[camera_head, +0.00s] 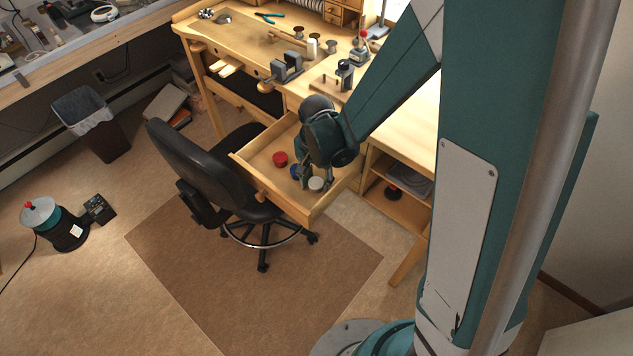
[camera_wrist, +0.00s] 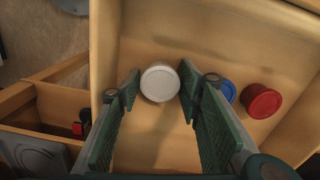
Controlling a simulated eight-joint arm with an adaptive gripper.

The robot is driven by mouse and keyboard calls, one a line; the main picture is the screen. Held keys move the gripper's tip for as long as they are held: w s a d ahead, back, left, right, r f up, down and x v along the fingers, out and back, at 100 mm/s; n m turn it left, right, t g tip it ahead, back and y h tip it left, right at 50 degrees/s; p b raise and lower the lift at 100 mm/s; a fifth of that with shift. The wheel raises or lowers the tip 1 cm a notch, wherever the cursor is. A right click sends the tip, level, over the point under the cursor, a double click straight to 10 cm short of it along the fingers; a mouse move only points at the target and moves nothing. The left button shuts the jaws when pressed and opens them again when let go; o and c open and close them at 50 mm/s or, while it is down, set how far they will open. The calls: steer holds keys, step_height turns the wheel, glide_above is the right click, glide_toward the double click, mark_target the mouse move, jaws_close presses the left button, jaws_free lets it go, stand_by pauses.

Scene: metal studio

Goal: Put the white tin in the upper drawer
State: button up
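The white tin (camera_head: 316,184) is in the pulled-out upper drawer (camera_head: 248,162) of the wooden bench. In the wrist view the white tin (camera_wrist: 160,83) shows its round top between my two fingertips. My gripper (camera_head: 314,181) reaches down into the drawer, and it also shows in the wrist view (camera_wrist: 160,86). It looks open, with one finger on each side of the tin and very narrow gaps. I cannot tell whether either finger touches it.
A red tin (camera_head: 280,159) and a blue tin (camera_head: 295,172) are also in the drawer; the blue one (camera_wrist: 228,91) is partly behind my right finger. Drawer walls surround my gripper.

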mark_target(317, 182)
steer(key=shift+r, duration=0.2)
stand_by(0.3)
step_height(317, 182, up, 12)
steer(key=p, duration=0.3)
stand_by(0.5)
stand_by(0.6)
steer(key=s+d+r+n+t, duration=0.3)
steer(key=s+d+r, duration=0.4)
steer(key=r, duration=0.3)
steer(key=s+d+r+n+t, duration=0.3)
steer(key=s+d+r+t, duration=0.1)
steer(key=s+d+r, duration=0.3)
step_height(317, 182, up, 3)
steer(key=d, duration=0.2)
steer(key=shift+s+d+n, duration=0.2)
steer(key=shift+d+n, duration=0.2)
